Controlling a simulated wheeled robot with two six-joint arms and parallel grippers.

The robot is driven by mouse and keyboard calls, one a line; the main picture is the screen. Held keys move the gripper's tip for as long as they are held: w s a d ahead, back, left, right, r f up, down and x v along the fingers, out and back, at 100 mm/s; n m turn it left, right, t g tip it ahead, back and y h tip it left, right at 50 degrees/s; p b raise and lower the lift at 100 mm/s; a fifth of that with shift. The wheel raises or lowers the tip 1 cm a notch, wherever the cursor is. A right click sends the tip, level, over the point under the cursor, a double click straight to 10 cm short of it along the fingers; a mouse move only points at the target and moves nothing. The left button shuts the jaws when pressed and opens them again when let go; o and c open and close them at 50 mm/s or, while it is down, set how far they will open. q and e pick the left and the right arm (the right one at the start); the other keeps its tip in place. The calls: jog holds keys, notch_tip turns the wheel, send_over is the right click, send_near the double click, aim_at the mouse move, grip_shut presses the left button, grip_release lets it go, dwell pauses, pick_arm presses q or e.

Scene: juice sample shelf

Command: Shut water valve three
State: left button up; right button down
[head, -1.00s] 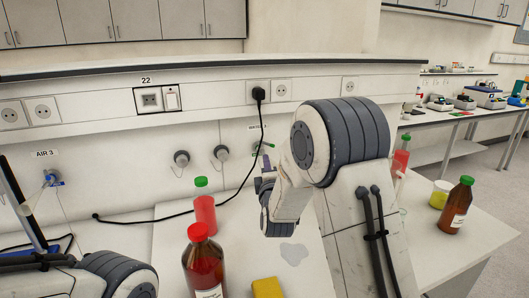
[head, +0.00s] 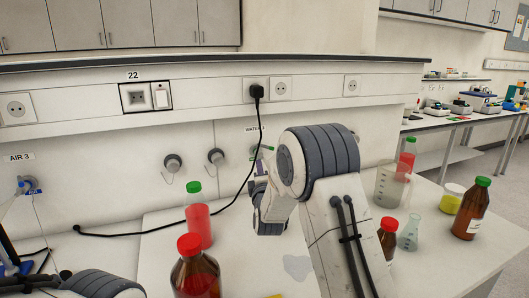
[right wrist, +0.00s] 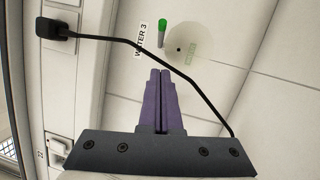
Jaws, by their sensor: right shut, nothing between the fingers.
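The water valve (head: 264,149) under the WATER 3 label (head: 254,128) is on the white wall panel. Part of it shows green beside my right arm, and the rest is hidden. In the right wrist view, a green handle (right wrist: 162,31) stands beside the WATER 3 label, close to a pale round disc with a dark centre. Its open or shut position cannot be told. My right gripper (head: 262,163) is just in front of the panel, close to the valve. Its purple fingers (right wrist: 160,73) are together and empty, apart from the green handle in the picture. My left gripper cannot be made out.
A black cable (head: 238,182) hangs from a plug across the panel, close to my right gripper. Red bottles (head: 198,222) and a brown bottle (head: 195,272) stand on the bench below. Grey knobs (head: 173,164) are left of the valve. Glassware (head: 392,184) stands right of my arm.

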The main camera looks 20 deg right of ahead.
aim_at(262, 146)
jog(key=w+d, duration=0.1)
jog(key=w, duration=0.1)
jog(key=w+d+r+p, duration=0.1)
jog(key=w, duration=0.1)
jog(key=w+d+p, duration=0.1)
jog(key=shift+w+d+r, duration=0.2)
jog(key=shift+w, duration=0.2)
jog(key=shift+w+d, duration=0.3)
jog(key=shift+d, duration=0.15)
